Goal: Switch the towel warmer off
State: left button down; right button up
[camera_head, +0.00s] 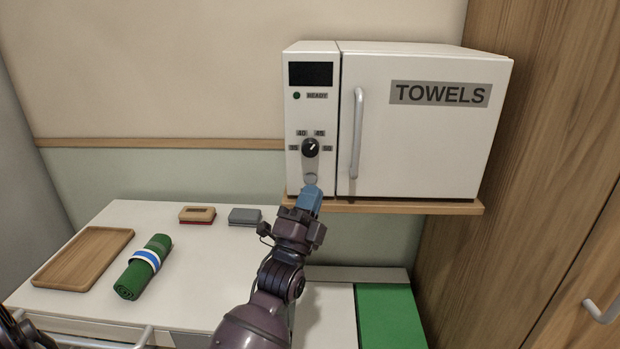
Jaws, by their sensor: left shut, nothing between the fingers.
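The towel warmer (425,145) is a white box with a closed door marked TOWELS, on a wooden wall shelf. Its left panel has a dark display (310,74), a small dark green READY lamp (296,96) and a black dial (310,147) among temperature marks, its white pointer toward the upper right. A round grey button (311,179) sits low on the panel. My left gripper (311,190) is shut, its blue fingertips just below and in front of the button, partly covering that area. I cannot tell whether they touch it.
A white table (205,265) below holds a wooden tray (84,258), a rolled green towel (145,267) with a blue and white band, a red-brown box (197,215) and a grey box (244,216). The shelf edge (400,207) juts under the warmer. A wooden cabinet (530,200) stands right.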

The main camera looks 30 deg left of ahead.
pick_arm(q)
jog(key=s+d, duration=0.2)
jog(key=s, duration=0.1)
jog(key=shift+s+p, duration=0.15)
jog(key=shift+p, duration=0.25)
dwell(0.5)
